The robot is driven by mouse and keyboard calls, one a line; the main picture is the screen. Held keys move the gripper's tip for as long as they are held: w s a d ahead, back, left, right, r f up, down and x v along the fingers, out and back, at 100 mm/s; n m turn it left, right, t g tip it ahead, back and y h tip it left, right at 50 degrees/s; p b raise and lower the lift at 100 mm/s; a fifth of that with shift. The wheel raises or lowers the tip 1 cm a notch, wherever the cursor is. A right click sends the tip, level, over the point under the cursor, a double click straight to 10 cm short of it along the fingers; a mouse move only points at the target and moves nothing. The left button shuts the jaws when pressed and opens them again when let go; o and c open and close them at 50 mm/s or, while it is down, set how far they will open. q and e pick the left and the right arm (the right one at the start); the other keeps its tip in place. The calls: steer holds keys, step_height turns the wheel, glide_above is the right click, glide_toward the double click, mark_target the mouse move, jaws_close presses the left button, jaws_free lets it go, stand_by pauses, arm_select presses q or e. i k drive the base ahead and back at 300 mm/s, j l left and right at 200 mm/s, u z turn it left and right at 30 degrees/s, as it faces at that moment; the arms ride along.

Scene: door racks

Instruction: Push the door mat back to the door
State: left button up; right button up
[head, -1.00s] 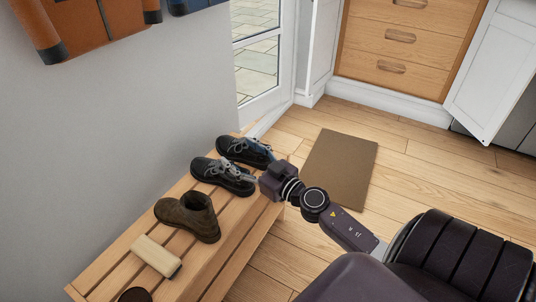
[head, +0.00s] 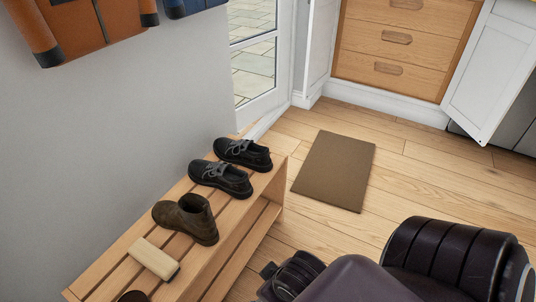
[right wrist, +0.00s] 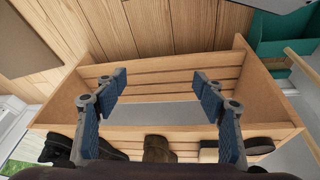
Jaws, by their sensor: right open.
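The brown door mat (head: 335,171) lies flat on the wooden floor, right of the shoe bench and apart from the glass door (head: 255,62). The door has a white frame and stands at the back, beyond the bench's far end. In the right wrist view, a brown-grey corner at the upper left looks like the mat (right wrist: 22,50). My right gripper (right wrist: 159,78) is open and empty, with the slatted bench behind its fingers. Its fingers are not clearly seen in the head view. My left gripper is not in view.
The wooden bench (head: 232,232) along the left wall holds black shoes (head: 221,178), a brown boot (head: 188,218) and a brush (head: 155,258). A drawer cabinet (head: 392,45) and an open white cabinet door (head: 492,70) stand at the back. Floor around the mat is clear.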

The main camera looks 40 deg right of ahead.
mark_target(335, 171)
steer(key=z, duration=1.95)
steer(key=i+z, duration=0.15)
steer(key=i, duration=0.25)
